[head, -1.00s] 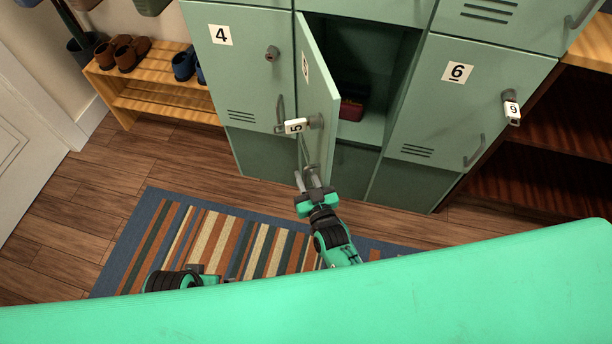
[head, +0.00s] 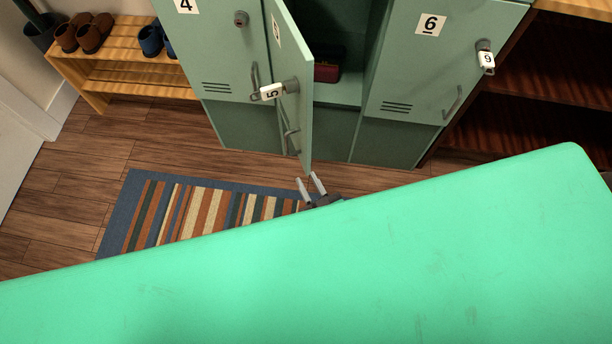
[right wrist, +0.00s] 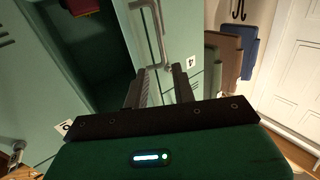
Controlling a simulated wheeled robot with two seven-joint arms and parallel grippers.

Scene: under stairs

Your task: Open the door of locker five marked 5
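The green door of locker five (head: 300,95) stands swung outward in the head view, nearly edge-on. Its key with the white tag 5 (head: 270,92) hangs in the lock, with the door's grey handle (head: 290,137) below. The compartment (head: 335,95) is open to view and holds a dark red object (head: 327,72). My right gripper (head: 312,181) is open and empty, just below the door's lower corner in the picture. In the right wrist view its two fingers (right wrist: 162,85) are spread, with a grey handle (right wrist: 150,30) beyond. My left gripper is out of view.
Locker 4 (head: 225,60) is at left and locker 6 (head: 425,70), with a tagged key, at right; both are shut. A wooden shoe rack (head: 120,65) stands far left. A striped rug (head: 190,210) lies on the floor in front.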

